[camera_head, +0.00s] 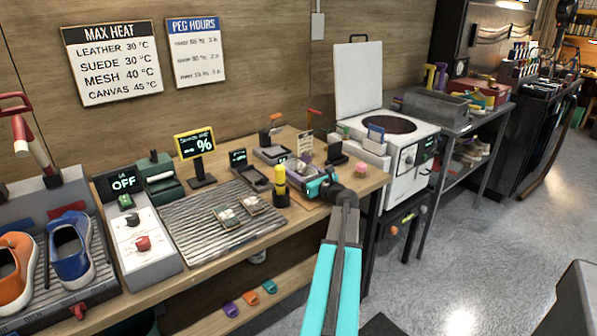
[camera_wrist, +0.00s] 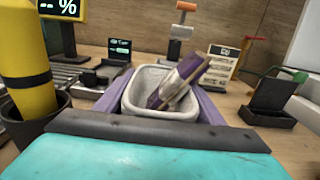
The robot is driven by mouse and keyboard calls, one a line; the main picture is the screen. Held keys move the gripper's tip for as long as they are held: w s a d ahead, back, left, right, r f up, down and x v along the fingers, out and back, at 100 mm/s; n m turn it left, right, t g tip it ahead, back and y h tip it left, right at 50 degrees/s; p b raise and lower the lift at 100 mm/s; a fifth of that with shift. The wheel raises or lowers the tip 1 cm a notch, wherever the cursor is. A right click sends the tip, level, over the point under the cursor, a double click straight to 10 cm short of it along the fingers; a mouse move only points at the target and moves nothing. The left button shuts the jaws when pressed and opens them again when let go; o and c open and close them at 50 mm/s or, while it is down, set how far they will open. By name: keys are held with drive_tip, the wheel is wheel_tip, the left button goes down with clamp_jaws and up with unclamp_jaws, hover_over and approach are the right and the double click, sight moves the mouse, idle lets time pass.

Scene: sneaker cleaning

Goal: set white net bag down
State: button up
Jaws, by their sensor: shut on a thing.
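My gripper (camera_head: 318,186) is low over the right end of the wooden workbench, at the end of my teal arm. In the wrist view, its two purple fingers stand on either side of a whitish, open-topped, soft-edged pouch, which looks like the white net bag (camera_wrist: 133,98). The fingers are shut on it. A purple and beige strip-like thing (camera_wrist: 180,80) sticks up out of it at a tilt. The bag's underside is hidden, so I cannot tell whether it touches the bench. In the head view the bag is mostly hidden by my gripper.
A yellow bottle (camera_head: 280,182) in a dark cup stands close left of my gripper. Behind are a small dark tray (camera_head: 250,178), an orange-topped stand (camera_wrist: 180,30) and a dark holder with a green handle (camera_wrist: 268,100). A ribbed mat (camera_head: 190,235) lies left. The white machine (camera_head: 398,165) stands right.

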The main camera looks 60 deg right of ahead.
drive_tip(key=shift+f, duration=0.15)
drive_tip(key=o, duration=1.1)
drive_tip(key=shift+r, duration=0.25)
drive_tip(key=b+v, duration=0.1)
drive_tip(key=v, duration=1.1)
drive_tip(key=shift+f, duration=0.1)
drive_tip(key=shift+o, duration=0.3)
